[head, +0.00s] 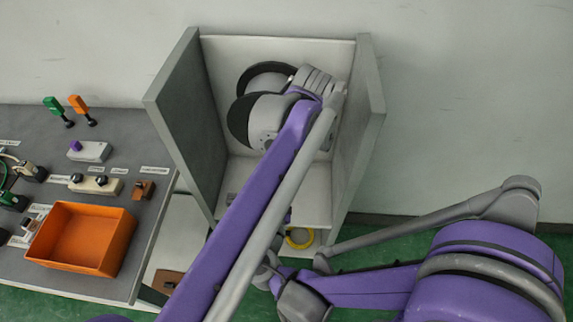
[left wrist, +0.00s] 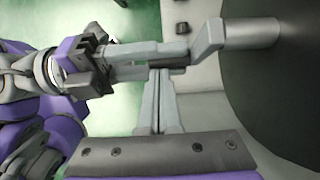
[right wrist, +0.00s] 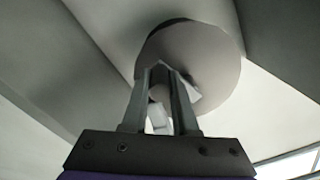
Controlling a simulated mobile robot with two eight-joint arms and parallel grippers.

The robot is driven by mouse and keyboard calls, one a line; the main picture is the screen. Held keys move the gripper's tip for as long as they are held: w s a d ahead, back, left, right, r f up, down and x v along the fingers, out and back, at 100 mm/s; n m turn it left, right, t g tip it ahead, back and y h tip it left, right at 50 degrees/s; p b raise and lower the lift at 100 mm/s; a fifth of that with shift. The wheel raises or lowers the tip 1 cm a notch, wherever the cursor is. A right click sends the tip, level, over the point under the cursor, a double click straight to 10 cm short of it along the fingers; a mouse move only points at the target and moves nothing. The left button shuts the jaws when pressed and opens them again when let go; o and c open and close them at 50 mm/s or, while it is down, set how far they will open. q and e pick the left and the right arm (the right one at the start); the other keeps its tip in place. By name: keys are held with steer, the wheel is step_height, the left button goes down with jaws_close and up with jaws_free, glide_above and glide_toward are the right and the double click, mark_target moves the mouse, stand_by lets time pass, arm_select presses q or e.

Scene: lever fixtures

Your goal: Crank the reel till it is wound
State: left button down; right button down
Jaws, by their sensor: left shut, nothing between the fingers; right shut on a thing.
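The crank of the reel shows in the left wrist view: a pale bent crank arm (left wrist: 208,45) on a thick round shaft (left wrist: 252,33), in front of the large dark reel disc (left wrist: 285,85). My right gripper (left wrist: 145,62) is shut on the crank handle (left wrist: 172,67), coming in from the left. My left gripper (left wrist: 162,85) is shut and empty, its tips close to the handle; I cannot tell whether they touch. In the right wrist view a round disc (right wrist: 215,55) lies beyond my right fingers (right wrist: 165,80). In the head view my arms hide the crank.
A grey open-fronted cabinet (head: 175,100) stands against the wall, with one arm reaching inside between its side walls. To the left is a grey bench (head: 115,125) with levers, switches and an orange bin (head: 105,212). A yellow ring (head: 299,240) is low by the cabinet.

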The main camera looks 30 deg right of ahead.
arm_select(q)
steer(key=shift+w+a+f, duration=0.25)
steer(key=shift+a, duration=0.15)
arm_select(e)
steer(key=shift+s+d, duration=0.1)
steer(key=shift+d, duration=0.05)
steer(key=c, duration=0.7)
jaws_free()
steer(key=shift+d, duration=0.1)
steer(key=shift+s, duration=0.1)
steer(key=shift+w+a+v, duration=0.2)
steer(key=shift+a+v, duration=0.15)
steer(key=shift+v, duration=3.55)
steer(key=d+f+n+g+y, duration=0.2)
steer(key=d+f+n+g, duration=0.4)
steer(key=f, duration=0.2)
arm_select(q)
steer(key=shift+d, duration=0.15)
arm_select(e)
steer(key=s+n+g+y, duration=0.1)
steer(key=s+n+y, duration=0.1)
steer(key=s+f+n+g+y, duration=0.1)
steer(key=s+n+g+y, duration=0.1)
steer(key=n, duration=0.1)
steer(key=s+a+n+g+y, duration=0.1)
steer(key=s+n+y, duration=0.1)
steer(key=y, duration=0.1)
steer(key=shift+s+f, duration=0.2)
steer(key=shift+s, duration=0.05)
